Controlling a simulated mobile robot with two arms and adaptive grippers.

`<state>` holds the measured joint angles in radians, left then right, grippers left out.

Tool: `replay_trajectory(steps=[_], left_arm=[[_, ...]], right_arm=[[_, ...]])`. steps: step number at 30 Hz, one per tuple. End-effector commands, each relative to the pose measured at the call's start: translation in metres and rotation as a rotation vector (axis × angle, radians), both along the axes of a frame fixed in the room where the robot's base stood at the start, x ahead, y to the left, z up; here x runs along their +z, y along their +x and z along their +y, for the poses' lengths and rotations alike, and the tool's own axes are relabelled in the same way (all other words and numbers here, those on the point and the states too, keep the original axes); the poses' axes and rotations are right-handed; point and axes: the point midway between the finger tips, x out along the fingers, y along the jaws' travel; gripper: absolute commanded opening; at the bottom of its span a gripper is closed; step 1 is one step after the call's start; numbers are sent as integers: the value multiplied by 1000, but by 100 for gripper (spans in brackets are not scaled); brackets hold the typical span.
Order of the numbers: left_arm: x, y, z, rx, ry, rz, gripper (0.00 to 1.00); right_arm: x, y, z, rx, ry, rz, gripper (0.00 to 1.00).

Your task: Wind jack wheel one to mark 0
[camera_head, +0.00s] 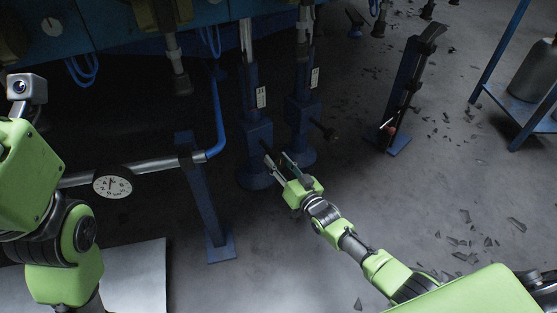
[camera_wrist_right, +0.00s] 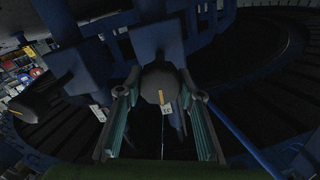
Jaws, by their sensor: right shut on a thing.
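Two blue jacks with bright shafts stand side by side under the blue machine, a left jack (camera_head: 254,135) and a right jack (camera_head: 302,115). Each has a white scale plate, one on the left jack (camera_head: 261,97) and one on the right (camera_head: 315,77); their marks are too small to read. My right gripper (camera_head: 278,160) is at the left jack's front. In the right wrist view its fingers (camera_wrist_right: 162,96) are shut on a dark jack wheel (camera_wrist_right: 158,82) with a yellow mark and a small white tag. My left gripper is out of view; only its arm shows.
The right jack's dark wheel (camera_head: 329,135) sticks out close by. A blue post (camera_head: 206,205) and a pipe with a round dial (camera_head: 112,187) stand left. A blue stand (camera_head: 412,85) and a shelf (camera_head: 520,107) are right. Dark fragments litter the floor.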

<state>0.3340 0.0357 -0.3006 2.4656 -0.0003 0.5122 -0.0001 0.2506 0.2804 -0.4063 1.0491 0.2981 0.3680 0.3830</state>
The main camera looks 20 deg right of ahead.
Motion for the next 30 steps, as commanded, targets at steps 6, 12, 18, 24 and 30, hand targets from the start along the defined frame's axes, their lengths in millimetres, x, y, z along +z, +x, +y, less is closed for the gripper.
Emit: replay_trajectory(steps=[6, 12, 18, 24, 30], left_arm=[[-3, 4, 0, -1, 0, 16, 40], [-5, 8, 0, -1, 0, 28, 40], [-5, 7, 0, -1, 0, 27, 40], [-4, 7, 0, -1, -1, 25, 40], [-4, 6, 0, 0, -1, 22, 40]], right_arm=[[-2, -1, 2, 2, -73, -14, 13], [-2, -1, 2, 2, -97, -20, 13], [-2, -1, 2, 2, -101, -21, 13], [-2, -1, 2, 2, -100, -20, 42], [-1, -1, 1, 1, -99, -22, 52]])
